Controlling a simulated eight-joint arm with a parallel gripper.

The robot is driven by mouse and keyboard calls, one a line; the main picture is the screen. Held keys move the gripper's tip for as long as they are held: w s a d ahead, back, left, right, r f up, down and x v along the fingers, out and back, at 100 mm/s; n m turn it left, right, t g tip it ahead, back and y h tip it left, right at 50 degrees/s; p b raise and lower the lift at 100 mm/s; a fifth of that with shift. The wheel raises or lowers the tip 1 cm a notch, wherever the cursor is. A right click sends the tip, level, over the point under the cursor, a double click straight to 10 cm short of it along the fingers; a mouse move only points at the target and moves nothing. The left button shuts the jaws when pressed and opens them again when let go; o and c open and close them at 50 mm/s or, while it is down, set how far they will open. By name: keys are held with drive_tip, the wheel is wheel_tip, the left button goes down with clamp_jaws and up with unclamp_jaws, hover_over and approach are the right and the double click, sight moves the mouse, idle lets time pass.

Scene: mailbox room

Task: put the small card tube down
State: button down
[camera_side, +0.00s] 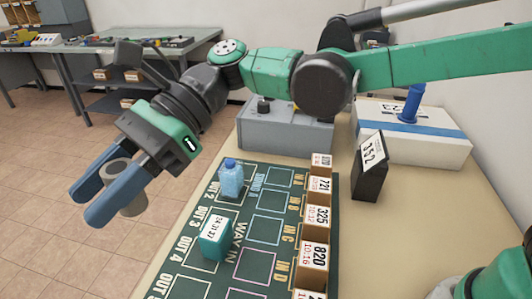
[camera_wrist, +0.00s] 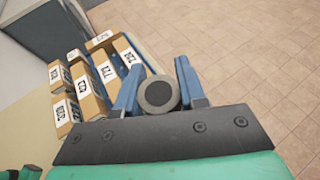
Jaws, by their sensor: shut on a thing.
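The small card tube (camera_side: 127,200) is a short grey-brown cylinder. My gripper (camera_side: 90,204) is shut on it, with one blue finger on either side. The side view shows the tube out beyond the table's left edge, with floor tiles behind it. In the wrist view, the tube (camera_wrist: 158,95) shows its round end with a dark centre between the two fingers. Its far end is hidden.
A dark green board (camera_side: 257,176) marked with outlined squares lies on the table (camera_side: 420,215). A blue bottle (camera_side: 231,180) and a teal box (camera_side: 214,240) stand on it. Numbered cartons (camera_side: 316,218) line its right edge. A black box (camera_side: 370,170) stands beyond them.

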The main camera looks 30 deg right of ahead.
drive_tip(key=shift+n+g, duration=0.5)
drive_tip(key=f, duration=0.5)
drive_tip(key=s+a+f, duration=0.1)
drive_tip(key=f, duration=1)
drive_tip(key=shift+s+a+f, duration=0.1)
drive_tip(key=shift+s+a, duration=0.05)
drive_tip(key=shift+s, duration=0.1)
drive_tip(key=shift+f, duration=2.05)
drive_tip(key=shift+f, duration=0.2)
drive_tip(key=shift+f, duration=0.35)
drive_tip(key=c, duration=0.5)
unclamp_jaws()
